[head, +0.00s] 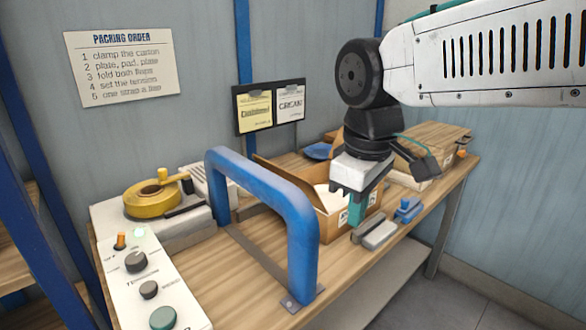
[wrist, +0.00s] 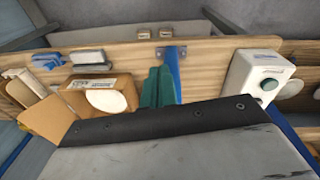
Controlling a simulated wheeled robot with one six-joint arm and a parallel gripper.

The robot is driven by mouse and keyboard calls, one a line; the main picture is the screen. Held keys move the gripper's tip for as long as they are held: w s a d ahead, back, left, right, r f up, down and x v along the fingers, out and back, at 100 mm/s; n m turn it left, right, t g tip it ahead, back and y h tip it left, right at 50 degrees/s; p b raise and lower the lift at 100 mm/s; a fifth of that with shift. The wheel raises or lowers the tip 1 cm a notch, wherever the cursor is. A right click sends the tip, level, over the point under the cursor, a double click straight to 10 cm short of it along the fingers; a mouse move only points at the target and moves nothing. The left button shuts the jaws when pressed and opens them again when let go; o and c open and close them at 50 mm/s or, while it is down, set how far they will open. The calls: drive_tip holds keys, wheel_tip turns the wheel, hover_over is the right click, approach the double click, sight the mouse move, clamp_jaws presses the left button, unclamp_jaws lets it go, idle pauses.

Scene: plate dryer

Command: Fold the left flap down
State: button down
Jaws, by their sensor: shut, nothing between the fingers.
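The open carton (head: 335,224) stands on the bench beyond the blue arch, with a white round item (head: 322,192) inside. Its left flap (head: 285,180) stands up and leans outward to the left. My gripper (head: 357,211) is shut and empty, with teal fingers pointing down in front of the carton's right part; contact cannot be told. In the wrist view, the shut fingers (wrist: 157,88) are beside the carton (wrist: 100,82), and one flap (wrist: 46,120) spreads outward.
A blue arch (head: 265,190) spans the bench left of the carton. A grey and blue clamp (head: 376,232) sits in front of the carton. A control panel (head: 150,285) and yellow reel (head: 153,200) are at left. Boxes (head: 432,150) stand at the bench's right end.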

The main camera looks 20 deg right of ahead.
drive_tip(key=w+a+r+n+h, duration=0.1)
drive_tip(key=w+r+n, duration=0.1)
drive_tip(key=w+n, duration=0.4)
drive_tip(key=w+r+n, duration=0.3)
drive_tip(key=w, duration=0.5)
drive_tip(key=n, duration=0.7)
approach(288, 172)
drive_tip(key=s+a, duration=0.1)
drive_tip(key=s, duration=0.1)
drive_tip(key=shift+h, duration=0.3)
drive_tip(key=f, duration=0.5)
drive_tip(key=d+f, duration=0.1)
drive_tip(key=f, duration=0.2)
drive_tip(key=shift+w+d+f, duration=0.1)
drive_tip(key=shift+w+f, duration=0.1)
drive_tip(key=shift+f, duration=0.15)
drive_tip(key=shift+r, duration=0.1)
